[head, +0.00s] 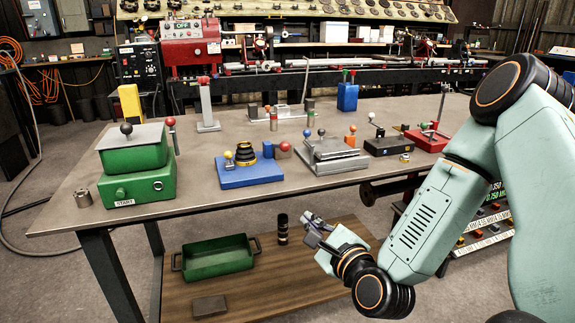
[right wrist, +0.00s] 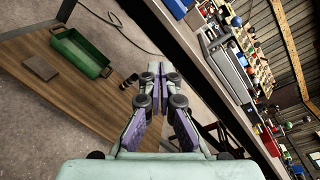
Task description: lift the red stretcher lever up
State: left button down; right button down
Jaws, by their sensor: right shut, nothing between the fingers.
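A red device (head: 428,140) sits on the right part of the workbench in the head view, close to my right arm. My right gripper (head: 311,226) is below the bench top's front edge, in front of the bench and well to the lower left of the red device. It also shows in the right wrist view (right wrist: 155,80), its fingers together with nothing between them. It touches nothing. My left gripper is not in view.
The bench top (head: 230,200) carries a green START box (head: 140,185), a blue block fixture (head: 250,175), a grey plate stack (head: 333,155) and a black box (head: 388,146). A green tray (head: 215,262) and a dark cylinder (head: 282,229) are on the lower wooden shelf.

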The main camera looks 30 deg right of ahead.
aim_at(297, 188)
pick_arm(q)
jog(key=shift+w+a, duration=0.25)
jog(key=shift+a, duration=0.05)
pick_arm(e)
jog(key=r+m, duration=0.1)
jog(key=m, duration=0.1)
jog(key=r+m+t, duration=0.1)
jog(key=m, duration=0.2)
jog(key=r+m+t+h, duration=0.1)
jog(key=r+m, duration=0.1)
jog(key=shift+w+d+m, duration=0.2)
jog(key=shift+d+m, duration=0.1)
jog(key=shift+d, duration=0.05)
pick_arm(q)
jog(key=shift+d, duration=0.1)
